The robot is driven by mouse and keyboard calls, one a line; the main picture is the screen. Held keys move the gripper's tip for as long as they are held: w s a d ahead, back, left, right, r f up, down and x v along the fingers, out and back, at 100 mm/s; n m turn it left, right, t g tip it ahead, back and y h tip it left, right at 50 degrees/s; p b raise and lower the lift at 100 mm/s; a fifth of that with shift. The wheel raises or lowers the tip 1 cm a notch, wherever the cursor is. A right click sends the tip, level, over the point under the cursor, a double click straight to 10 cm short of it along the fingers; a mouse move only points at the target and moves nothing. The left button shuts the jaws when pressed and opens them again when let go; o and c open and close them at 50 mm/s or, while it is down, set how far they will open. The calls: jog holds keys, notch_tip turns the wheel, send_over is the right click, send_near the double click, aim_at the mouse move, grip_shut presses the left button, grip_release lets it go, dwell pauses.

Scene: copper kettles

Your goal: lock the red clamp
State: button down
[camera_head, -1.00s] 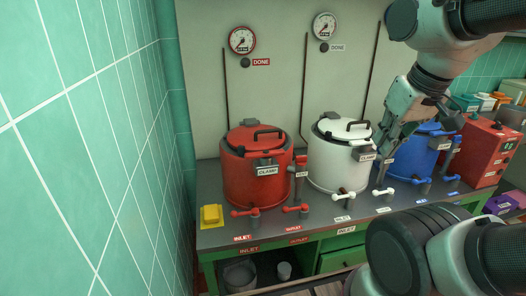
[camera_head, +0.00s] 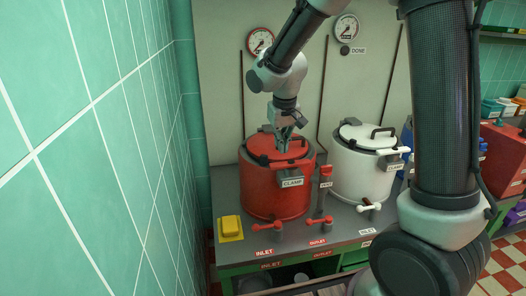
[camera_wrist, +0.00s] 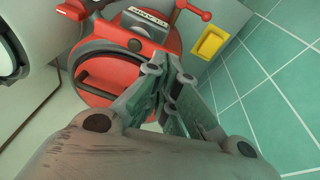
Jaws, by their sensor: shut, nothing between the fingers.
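The red kettle (camera_head: 273,192) stands at the left of the counter with its red lid (camera_head: 262,147) on. Its clamp (camera_head: 288,170) is on the front rim, above a plate reading CLAMP (camera_head: 292,182). In the wrist view the clamp (camera_wrist: 133,44) and its plate (camera_wrist: 150,20) show near the top. My gripper (camera_head: 283,149) is shut and empty, pointing down over the lid, behind the clamp. It partly hides the lid. In the wrist view the shut fingers (camera_wrist: 170,80) overlap the lid's edge. I cannot tell whether they touch it, or how the clamp is set.
Red inlet (camera_head: 267,224) and outlet (camera_head: 319,221) valves stand before the kettle. A yellow block (camera_head: 230,227) lies at the front left. The white kettle (camera_head: 362,170) stands to the right. The tiled wall (camera_head: 110,150) bounds the left. A gauge (camera_head: 259,41) is behind my arm.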

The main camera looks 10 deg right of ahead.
aim_at(290, 164)
jog(key=shift+m+t, duration=0.6)
jog(key=shift+m, duration=0.1)
jog(key=w, duration=0.1)
jog(key=w+a+r, duration=0.1)
jog(key=w+r, duration=0.1)
jog(key=shift+w+a, duration=0.1)
jog(key=shift+a, duration=0.15)
jog(key=shift+f, duration=0.1)
jog(key=x, duration=0.9)
jog(key=shift+w+f, duration=0.15)
jog(key=shift+f, duration=0.25)
